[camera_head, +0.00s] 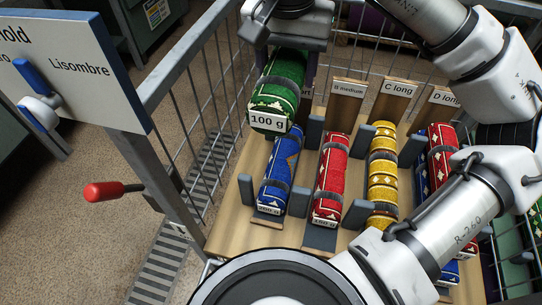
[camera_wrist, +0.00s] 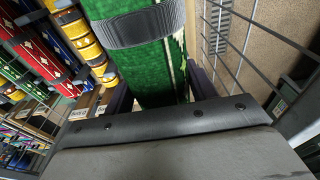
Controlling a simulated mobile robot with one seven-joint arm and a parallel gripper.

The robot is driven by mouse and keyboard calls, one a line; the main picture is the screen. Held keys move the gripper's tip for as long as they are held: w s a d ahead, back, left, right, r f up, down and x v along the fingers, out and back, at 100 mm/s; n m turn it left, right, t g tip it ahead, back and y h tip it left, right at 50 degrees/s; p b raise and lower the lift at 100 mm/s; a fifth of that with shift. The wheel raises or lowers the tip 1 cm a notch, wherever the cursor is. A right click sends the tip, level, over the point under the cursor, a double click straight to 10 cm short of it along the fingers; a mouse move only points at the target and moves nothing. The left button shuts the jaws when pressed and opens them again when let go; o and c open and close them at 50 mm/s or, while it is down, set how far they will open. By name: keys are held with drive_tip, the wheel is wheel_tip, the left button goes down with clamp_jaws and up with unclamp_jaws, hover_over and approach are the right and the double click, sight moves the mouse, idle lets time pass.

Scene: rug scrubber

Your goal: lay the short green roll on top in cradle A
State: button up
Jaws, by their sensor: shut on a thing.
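My gripper (camera_head: 288,40) is shut on the green roll (camera_head: 279,88), which has a white pattern, a grey band and a "100 g" tag. The green roll is tilted in the head view, over the far end of the leftmost cradle; whether it touches anything there I cannot tell. In the wrist view the green roll (camera_wrist: 152,65) runs up between the dark fingers. A blue roll (camera_head: 281,165) lies in the leftmost cradle, between grey side posts (camera_head: 247,190). The sign behind this cradle is mostly hidden by the green roll and gripper, so its letter cannot be read.
Cradles to the right hold a red roll (camera_head: 331,175) and a yellow roll (camera_head: 382,165), with signs "B medium" (camera_head: 348,90) and "C long" (camera_head: 398,88). Wire cage walls (camera_head: 215,110) and a red-handled lever (camera_head: 104,191) border the left.

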sight(282, 156)
wheel_tip(282, 156, down, 20)
drive_tip(key=shift+r, duration=0.25)
drive_tip(key=shift+f, duration=0.2)
drive_tip(key=o, duration=1)
drive_tip(key=shift+r, duration=0.1)
drive_tip(key=shift+r, duration=0.55)
drive_tip(key=r, duration=0.3)
drive_tip(key=s+r, duration=0.1)
drive_tip(key=r, duration=0.7)
drive_tip(key=shift+s+a, duration=0.15)
drive_tip(key=shift+s, duration=0.05)
